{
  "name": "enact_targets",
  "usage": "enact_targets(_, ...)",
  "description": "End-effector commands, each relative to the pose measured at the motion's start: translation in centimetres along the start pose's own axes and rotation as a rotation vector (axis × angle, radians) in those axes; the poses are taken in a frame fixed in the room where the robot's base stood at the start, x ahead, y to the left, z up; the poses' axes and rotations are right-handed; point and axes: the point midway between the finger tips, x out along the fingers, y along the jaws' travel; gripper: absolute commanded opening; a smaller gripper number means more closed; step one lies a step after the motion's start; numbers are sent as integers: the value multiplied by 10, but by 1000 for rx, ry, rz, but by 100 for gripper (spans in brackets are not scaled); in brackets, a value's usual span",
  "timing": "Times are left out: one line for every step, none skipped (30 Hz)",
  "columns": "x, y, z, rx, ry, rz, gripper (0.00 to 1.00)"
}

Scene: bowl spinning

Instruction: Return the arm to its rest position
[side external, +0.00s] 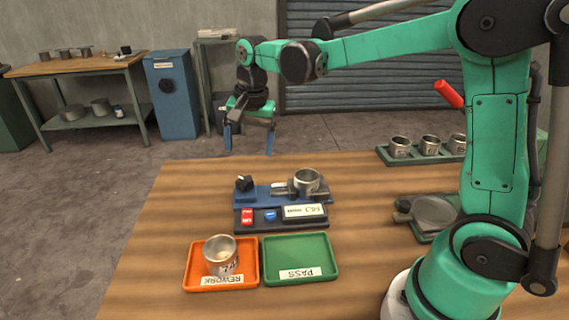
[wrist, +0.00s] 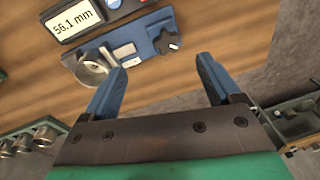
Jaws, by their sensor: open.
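My gripper (side external: 249,140) hangs in the air above the far edge of the table, its blue fingers spread and nothing between them. It also shows open and empty in the wrist view (wrist: 155,85). My green arm reaches left from its base at the right of the table. Below and to the right of the gripper, a metal cup (side external: 307,181) sits on a blue measuring fixture (side external: 262,194). The cup shows in the wrist view too (wrist: 92,70).
An orange REWORK tray (side external: 190,276) holds a metal cup (side external: 221,252). The green PASS tray (side external: 300,246) is empty. A readout panel (side external: 270,222) shows 56.1 mm in the wrist view. A rack (side external: 390,160) with 3 cups stands at the right rear. The left table area is clear.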

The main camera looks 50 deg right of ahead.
Motion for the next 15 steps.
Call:
enact_targets(-10,8,10,-78,25,-30,84)
enact_targets(-15,12,15,-129,43,-48,84)
enact_targets(-20,17,22,-198,67,-72,84)
enact_targets(-24,21,27,-250,87,-89,84)
enact_targets(-27,26,32,-301,108,-105,84)
enact_targets(-30,32,39,-369,136,-125,84)
enact_targets(-32,37,44,-419,158,-139,84)
enact_targets(-33,42,50,-470,181,-152,84)
enact_targets(-33,48,56,-536,212,-168,84)
enact_targets(-33,52,61,-583,235,-179,84)
enact_targets(-33,56,66,-629,258,-188,84)
enact_targets(-32,62,71,-685,287,-199,84)
enact_targets(-30,65,75,-725,309,-206,84)
enact_targets(-29,68,78,-761,328,-211,84)
enact_targets(-27,72,82,-802,351,-217,84)
